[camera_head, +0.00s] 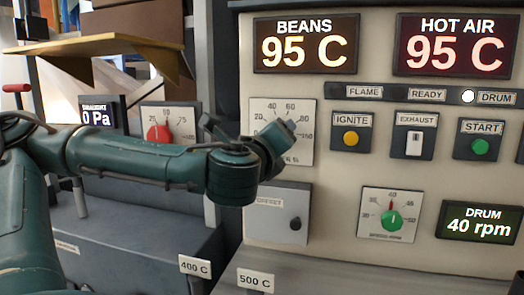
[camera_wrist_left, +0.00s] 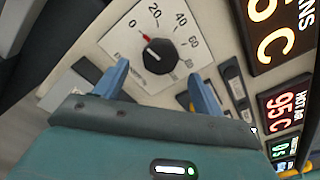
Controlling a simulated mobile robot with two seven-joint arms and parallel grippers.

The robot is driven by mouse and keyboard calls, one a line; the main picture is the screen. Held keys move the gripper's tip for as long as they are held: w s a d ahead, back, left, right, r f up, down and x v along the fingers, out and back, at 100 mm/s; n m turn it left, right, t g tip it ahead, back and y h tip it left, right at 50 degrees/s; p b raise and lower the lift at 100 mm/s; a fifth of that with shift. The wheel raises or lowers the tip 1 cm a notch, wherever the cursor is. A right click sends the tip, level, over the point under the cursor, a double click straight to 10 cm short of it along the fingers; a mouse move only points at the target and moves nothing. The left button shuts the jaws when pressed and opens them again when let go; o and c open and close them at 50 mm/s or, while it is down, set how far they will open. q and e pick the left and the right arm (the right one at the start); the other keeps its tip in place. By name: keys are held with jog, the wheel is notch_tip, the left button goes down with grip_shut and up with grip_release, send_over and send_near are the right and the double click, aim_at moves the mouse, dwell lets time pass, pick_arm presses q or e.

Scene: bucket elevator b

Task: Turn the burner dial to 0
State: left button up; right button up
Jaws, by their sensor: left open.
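The burner dial (camera_wrist_left: 158,58) is a dark round knob with a red mark, on a white plate with numbers starting at 0. In the left wrist view, the red mark points toward the 0, or very near it. In the head view my arm covers the knob, and only its white plate (camera_head: 262,108) shows. My left gripper (camera_wrist_left: 159,72) is open in front of the plate. Its two blue fingers stand apart on either side of the knob, which is not gripped. Whether the fingers touch the panel cannot be told. My right gripper is not in view.
A red dial (camera_head: 159,132) is left of the plate. The ignite button (camera_head: 351,138), exhaust switch (camera_head: 414,143) and start button (camera_head: 479,146) are to the right. A wooden shelf (camera_head: 95,44) juts out upper left.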

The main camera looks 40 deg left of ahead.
pick_arm(q)
jog(key=b+v, duration=0.7)
jog(key=v, duration=0.1)
jog(key=shift+b, duration=0.3)
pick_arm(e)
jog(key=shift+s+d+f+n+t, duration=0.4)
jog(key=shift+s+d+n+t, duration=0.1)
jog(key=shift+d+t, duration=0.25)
pick_arm(q)
jog(key=shift+s, duration=0.1)
